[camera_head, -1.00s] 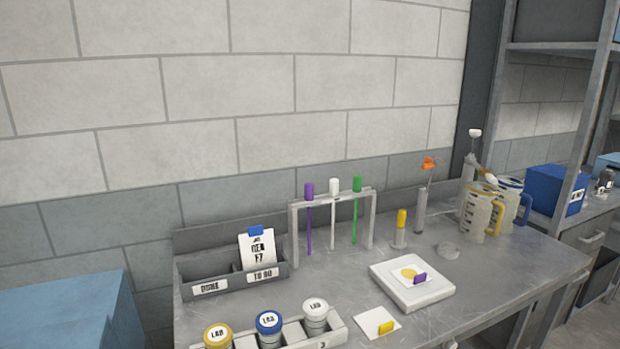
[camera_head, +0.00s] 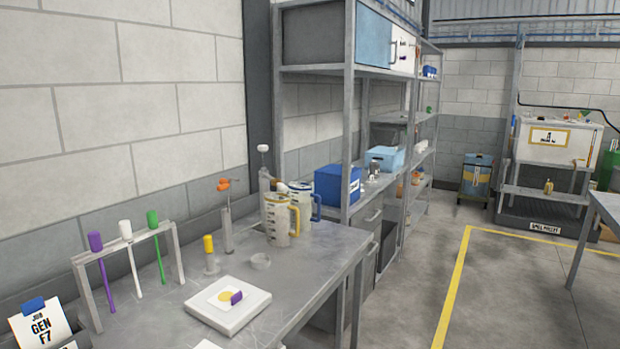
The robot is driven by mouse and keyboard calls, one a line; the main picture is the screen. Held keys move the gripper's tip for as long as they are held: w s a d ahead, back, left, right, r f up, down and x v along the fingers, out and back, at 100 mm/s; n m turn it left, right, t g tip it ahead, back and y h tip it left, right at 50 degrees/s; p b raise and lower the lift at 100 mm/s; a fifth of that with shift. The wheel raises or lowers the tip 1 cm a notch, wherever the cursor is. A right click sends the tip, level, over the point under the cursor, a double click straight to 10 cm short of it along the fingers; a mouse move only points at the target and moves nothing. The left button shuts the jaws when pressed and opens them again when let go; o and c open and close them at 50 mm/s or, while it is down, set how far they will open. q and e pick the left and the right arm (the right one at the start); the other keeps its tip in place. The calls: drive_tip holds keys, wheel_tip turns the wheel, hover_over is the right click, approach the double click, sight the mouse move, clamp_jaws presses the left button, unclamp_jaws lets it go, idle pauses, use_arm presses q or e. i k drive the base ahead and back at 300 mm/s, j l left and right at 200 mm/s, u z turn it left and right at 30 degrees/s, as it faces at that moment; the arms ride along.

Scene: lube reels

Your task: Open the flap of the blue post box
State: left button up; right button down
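A blue box (camera_head: 338,186) with a white label on its right face stands on the counter of the grey shelving, just beyond the lab bench. It may be the blue post box, but I cannot make out a flap on it from here. Neither of my grippers shows in the head view.
The lab bench (camera_head: 290,262) fills the left, with a rack of coloured sticks (camera_head: 172,246), a white scale (camera_head: 228,316) and measuring jugs (camera_head: 277,222). Grey shelving (camera_head: 348,110) stands behind it. Open floor (camera_head: 410,270) with a yellow line (camera_head: 456,275) lies to the right.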

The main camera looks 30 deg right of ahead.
sight(332, 169)
drive_tip(key=z, duration=1.15)
drive_tip(key=i+l+z, duration=0.3)
drive_tip(key=i, duration=0.25)
drive_tip(key=i+l+z, duration=0.3)
drive_tip(key=i, duration=0.3)
drive_tip(key=i+z, duration=0.3)
drive_tip(key=i, duration=0.25)
drive_tip(key=i+u, duration=0.35)
drive_tip(key=i, duration=0.15)
drive_tip(key=i+l+u, duration=0.35)
drive_tip(key=i, duration=0.15)
drive_tip(key=i+l+u, duration=0.35)
drive_tip(key=i, duration=0.15)
